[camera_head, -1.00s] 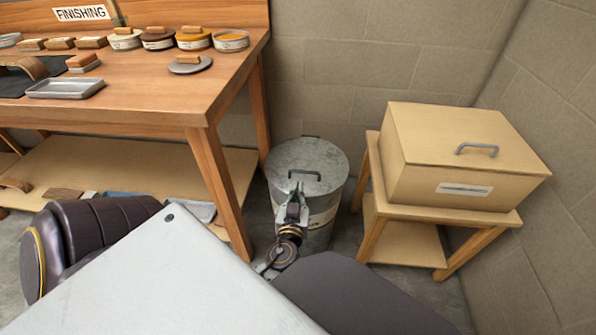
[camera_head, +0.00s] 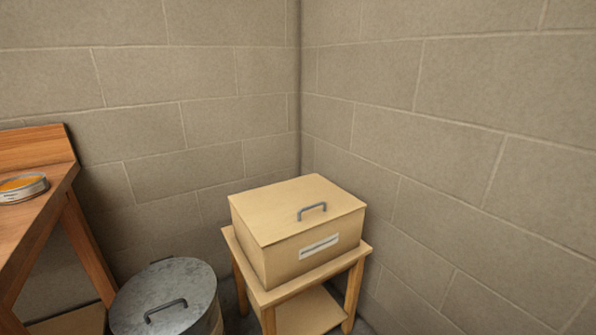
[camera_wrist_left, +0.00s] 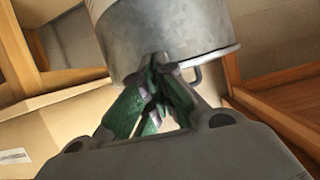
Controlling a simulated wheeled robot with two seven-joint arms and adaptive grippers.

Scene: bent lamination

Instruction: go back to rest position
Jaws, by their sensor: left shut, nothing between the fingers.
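My left gripper (camera_wrist_left: 157,65) shows in the left wrist view. Its green-padded fingers are closed together with nothing between them. Its tips overlap the grey metal bin (camera_wrist_left: 190,35) in that view; I cannot tell whether they touch it. In the head view the bin's round lid (camera_head: 195,287) with its handle is at the bottom left, and neither gripper shows there. My right gripper is in no view.
A tan lidded box (camera_head: 285,220) with a grey handle sits on a small wooden stand (camera_head: 345,265) beside the bin. The wooden workbench (camera_head: 30,225) with a tin (camera_head: 22,188) is at the left edge. Block walls (camera_head: 450,150) meet in a corner behind.

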